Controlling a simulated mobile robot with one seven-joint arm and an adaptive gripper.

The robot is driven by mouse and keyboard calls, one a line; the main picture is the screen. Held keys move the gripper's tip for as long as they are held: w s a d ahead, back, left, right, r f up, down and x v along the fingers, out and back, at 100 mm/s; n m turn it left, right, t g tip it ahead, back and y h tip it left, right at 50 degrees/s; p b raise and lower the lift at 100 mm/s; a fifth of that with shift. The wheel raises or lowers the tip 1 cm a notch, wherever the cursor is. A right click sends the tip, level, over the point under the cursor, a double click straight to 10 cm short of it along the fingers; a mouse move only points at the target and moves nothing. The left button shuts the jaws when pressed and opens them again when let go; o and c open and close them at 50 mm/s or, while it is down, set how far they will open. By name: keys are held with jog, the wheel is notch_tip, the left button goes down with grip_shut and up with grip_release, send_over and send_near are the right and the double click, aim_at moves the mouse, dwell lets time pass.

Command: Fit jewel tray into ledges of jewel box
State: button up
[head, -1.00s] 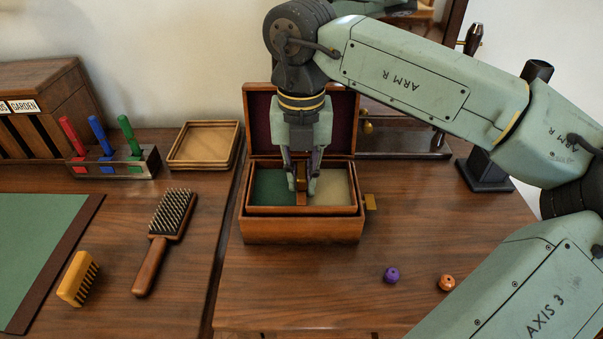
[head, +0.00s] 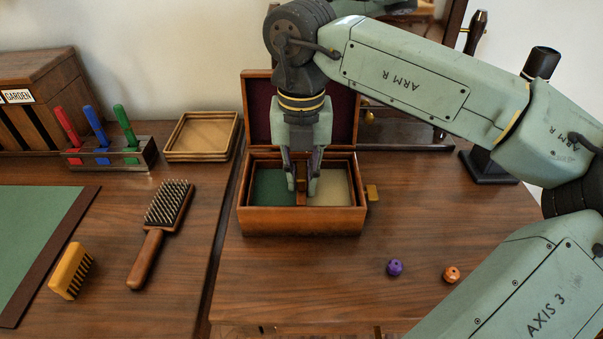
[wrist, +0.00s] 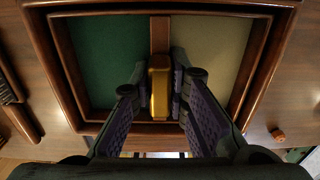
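The jewel tray (head: 271,188) has a green compartment on the left and a cream one on the right, split by a wooden divider. It sits down inside the open wooden jewel box (head: 302,222), its rim about level with or below the box's rim. My gripper (head: 302,184) points down over the tray's middle. In the wrist view its fingers stand on both sides of the brass handle (wrist: 160,92) on the divider and appear closed on it. The tray (wrist: 104,60) looks roughly square to the box walls there. The ledges are hidden under the tray.
The box's lid (head: 257,108) stands open behind my gripper. A purple bead (head: 395,267) and an orange bead (head: 452,274) lie at front right.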

aim_at(301, 169)
jog(key=o, duration=0.4)
jog(key=shift+o, duration=0.2)
notch_tip(301, 169, up, 12)
dwell(0.5)
